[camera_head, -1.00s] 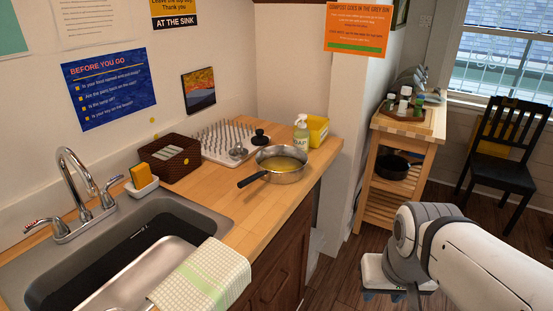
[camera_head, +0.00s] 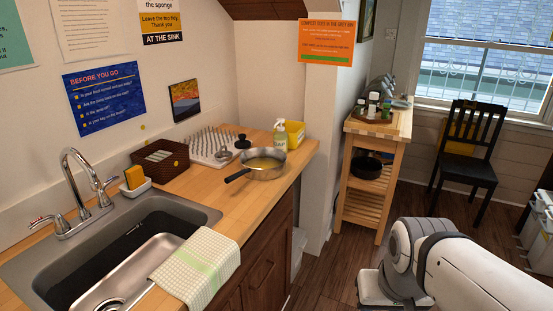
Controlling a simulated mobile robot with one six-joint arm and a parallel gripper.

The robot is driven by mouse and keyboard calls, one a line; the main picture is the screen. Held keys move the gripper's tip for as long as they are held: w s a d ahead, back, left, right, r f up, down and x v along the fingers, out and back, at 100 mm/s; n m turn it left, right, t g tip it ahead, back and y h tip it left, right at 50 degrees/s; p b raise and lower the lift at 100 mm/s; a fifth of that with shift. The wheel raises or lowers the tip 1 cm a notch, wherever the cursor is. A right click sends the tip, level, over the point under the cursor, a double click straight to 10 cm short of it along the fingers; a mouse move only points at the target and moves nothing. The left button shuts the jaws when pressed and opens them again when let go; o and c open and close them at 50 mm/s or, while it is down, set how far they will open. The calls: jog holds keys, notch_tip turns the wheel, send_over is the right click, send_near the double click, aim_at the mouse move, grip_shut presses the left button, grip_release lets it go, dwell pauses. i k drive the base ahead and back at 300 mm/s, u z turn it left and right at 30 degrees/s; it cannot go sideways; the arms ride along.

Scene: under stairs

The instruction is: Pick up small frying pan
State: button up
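A small shallow metal pan (camera_head: 269,173) with a dark handle sits upright on the wooden counter, right of the sink. Its handle points left toward the sink, and its inside looks yellowish. A dark round pan or pot (camera_head: 367,168) rests on the middle shelf of the wooden cart at the back. My arm enters at the lower right, over the floor and well apart from both. Its wrist reaches the bottom edge of the picture; my gripper's fingers are not visible.
A sink (camera_head: 205,212) with a draped cloth (camera_head: 196,270) is at the left. Behind the pan are a dish rack (camera_head: 205,148), a soap bottle (camera_head: 281,136) and a yellow box (camera_head: 295,133). A black chair (camera_head: 465,155) stands near the window. Floor between counter and cart is clear.

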aim_at(260, 164)
jog(key=i, duration=0.9)
jog(key=u, duration=0.05)
